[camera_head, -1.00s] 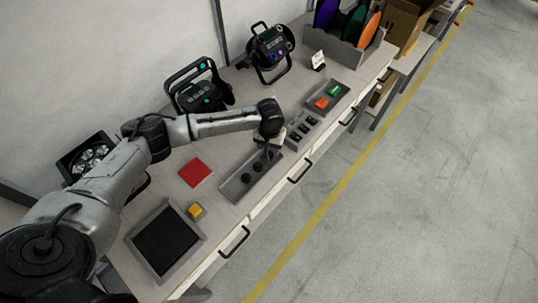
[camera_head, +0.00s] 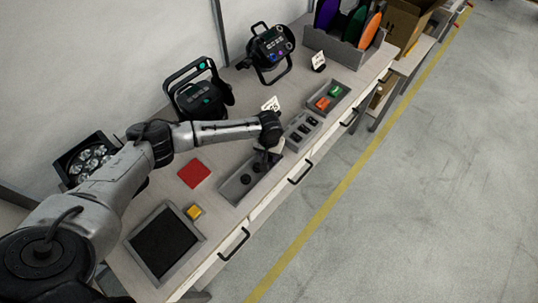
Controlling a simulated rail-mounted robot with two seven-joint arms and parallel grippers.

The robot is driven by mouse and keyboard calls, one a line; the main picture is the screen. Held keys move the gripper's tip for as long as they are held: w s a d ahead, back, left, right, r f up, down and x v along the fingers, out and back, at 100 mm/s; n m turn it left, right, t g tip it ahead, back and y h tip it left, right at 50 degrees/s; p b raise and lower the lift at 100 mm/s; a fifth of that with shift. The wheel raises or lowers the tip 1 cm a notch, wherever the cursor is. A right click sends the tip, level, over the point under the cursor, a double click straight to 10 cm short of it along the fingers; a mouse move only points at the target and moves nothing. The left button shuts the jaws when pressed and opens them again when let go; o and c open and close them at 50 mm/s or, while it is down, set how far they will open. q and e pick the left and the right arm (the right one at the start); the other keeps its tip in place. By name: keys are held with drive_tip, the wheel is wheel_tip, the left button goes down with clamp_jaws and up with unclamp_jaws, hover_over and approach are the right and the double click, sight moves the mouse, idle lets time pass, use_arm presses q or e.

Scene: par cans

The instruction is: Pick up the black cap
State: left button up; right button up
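Small round black caps sit in a long grey tray (camera_head: 233,193) near the table's front edge. One black cap (camera_head: 245,179) lies left of my gripper, and another (camera_head: 257,167) is right beside its fingers. My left gripper (camera_head: 266,158) points down over the right part of this tray. Its fingers are small and dark here, so I cannot tell whether they are open or touch a cap. My wrist hides the tray's right end. My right gripper is not in view.
A grey tray of black parts (camera_head: 289,136) and one with orange and green pieces (camera_head: 313,103) stand to the right. Stage lights (camera_head: 199,92) stand behind.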

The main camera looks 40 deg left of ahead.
use_arm(q)
drive_tip(key=c, duration=0.4)
drive_tip(key=shift+r, duration=0.1)
drive_tip(key=shift+r, duration=0.55)
wheel_tip(320, 180, up, 3)
drive_tip(key=shift+f+p, duration=0.1)
drive_tip(key=shift+p, duration=0.5)
drive_tip(key=shift+w+d+r+p, duration=0.25)
drive_tip(key=shift+d+r, duration=0.9)
drive_tip(key=shift+d, duration=0.8)
drive_tip(key=shift+w+d+r+p, duration=0.25)
drive_tip(key=shift+d+r, duration=0.95)
drive_tip(key=shift+d, duration=0.7)
drive_tip(key=shift+w+d+r+p, duration=0.25)
drive_tip(key=shift+d+r, duration=0.9)
drive_tip(key=shift+d, duration=0.8)
